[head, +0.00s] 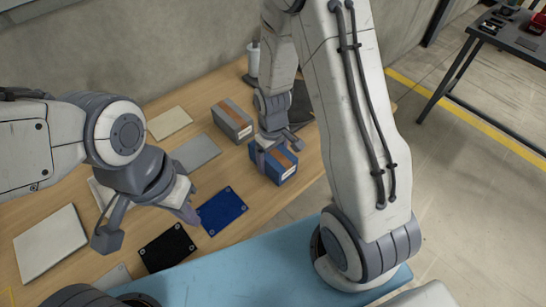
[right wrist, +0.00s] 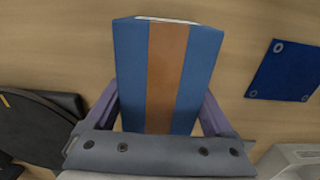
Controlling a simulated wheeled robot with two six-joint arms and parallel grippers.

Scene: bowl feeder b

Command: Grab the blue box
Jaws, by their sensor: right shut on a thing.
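The blue box (head: 273,163) has a brown stripe and sits at the right part of the wooden table in the head view. In the right wrist view the blue box (right wrist: 167,70) fills the middle, between two purple-grey fingers. My right gripper (right wrist: 160,118) is shut on the box, one finger on each side. In the head view my right gripper (head: 270,145) reaches down over the box and hides part of it. My left gripper (head: 148,226) hangs over the left part of the table, its two fingers spread wide apart with nothing between them.
A grey box (head: 232,121) with a brown stripe stands left of the blue box. A blue plate (head: 221,210), a black plate (head: 167,248) and pale plates (head: 50,243) lie flat on the table. A white bottle (head: 253,62) stands at the back.

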